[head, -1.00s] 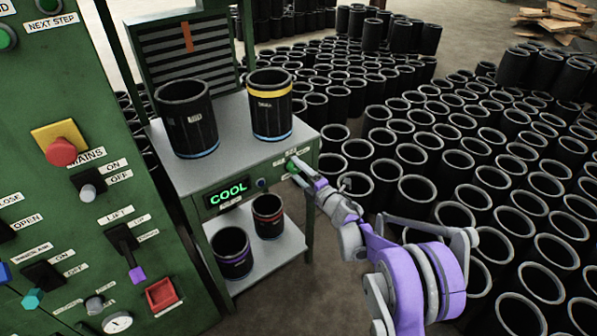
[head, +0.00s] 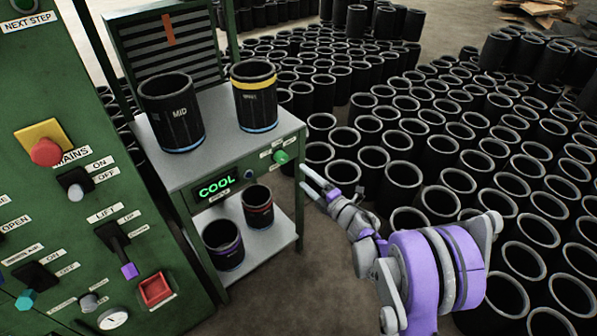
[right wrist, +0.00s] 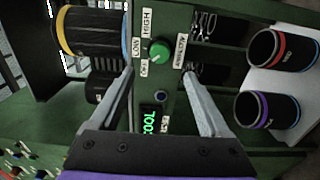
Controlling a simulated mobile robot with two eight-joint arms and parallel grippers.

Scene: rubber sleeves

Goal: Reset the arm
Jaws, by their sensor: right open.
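My right arm reaches in from the lower right in the head view. Its gripper (head: 308,181) is open and empty, a little in front of and to the right of the cooling stand's front panel. In the right wrist view the two fingers (right wrist: 166,85) are spread, with the green knob (right wrist: 158,51) and its labels showing between them. The knob also shows in the head view (head: 281,157), clear of the fingers. The stand's display (head: 217,186) reads COOL in green. My left gripper is not in view.
A sleeve marked MID (head: 172,115) and a yellow-banded sleeve (head: 254,97) stand on the stand's top (head: 215,130). Two smaller sleeves stand on its lower shelf. A green control panel (head: 60,215) is at left. Many black sleeves crowd the floor at right.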

